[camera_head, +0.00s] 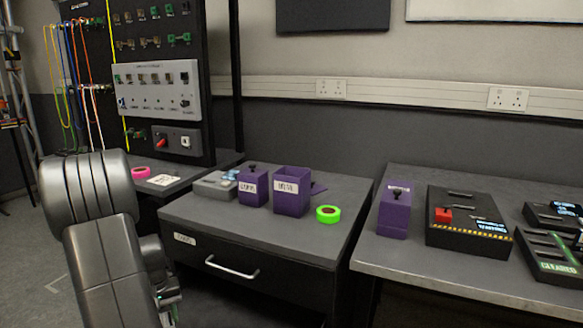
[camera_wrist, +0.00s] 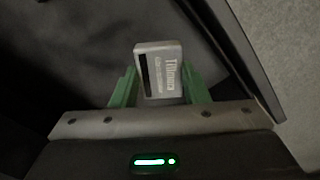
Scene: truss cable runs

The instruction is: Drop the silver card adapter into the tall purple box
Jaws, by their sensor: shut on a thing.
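In the wrist view, my gripper (camera_wrist: 158,88) has its green fingers shut on the silver card adapter (camera_wrist: 161,62), a small pale block with a dark stripe and printed lettering. The adapter sticks out past the fingertips. In the head view, my gripper (camera_head: 168,299) is low at the left, in front of the drawer cabinet and mostly hidden by my arm; the adapter cannot be made out there. The tall purple box (camera_head: 291,197) stands open-topped with a white label on the cabinet top, above and to the right of my gripper. Its inside bottom is hidden.
A shorter purple box (camera_head: 252,190) with a dark knob stands just left of the tall one. Green tape (camera_head: 328,214) lies at its right. The cabinet's handle (camera_head: 232,268) juts out in front. Another purple box (camera_head: 394,213) and a black case (camera_head: 465,220) occupy the right bench.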

